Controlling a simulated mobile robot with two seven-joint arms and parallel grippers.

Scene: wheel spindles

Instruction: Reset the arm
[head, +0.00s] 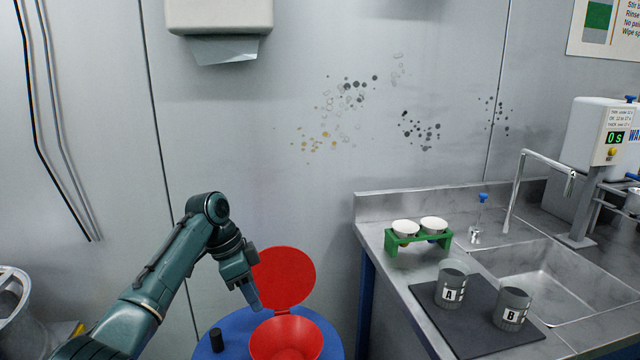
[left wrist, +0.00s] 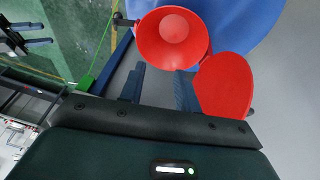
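My left arm comes in from the left of the head view, bent at the elbow with the forearm pointing down. My left gripper (head: 256,300) is above and just left of a red bowl (head: 286,340) with a raised red lid (head: 284,276). In the left wrist view the two dark fingers (left wrist: 160,92) stand apart with nothing between them. The red bowl (left wrist: 150,45) and the lid (left wrist: 224,85) lie beyond the fingertips.
The bowl sits on a blue round top (head: 235,328) with a small black cylinder (head: 216,339). On the right, a steel counter (head: 400,290) holds a green rack (head: 418,243), grey cups A (head: 452,278) and B (head: 511,306) on a dark mat (head: 470,325), and a sink (head: 540,285).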

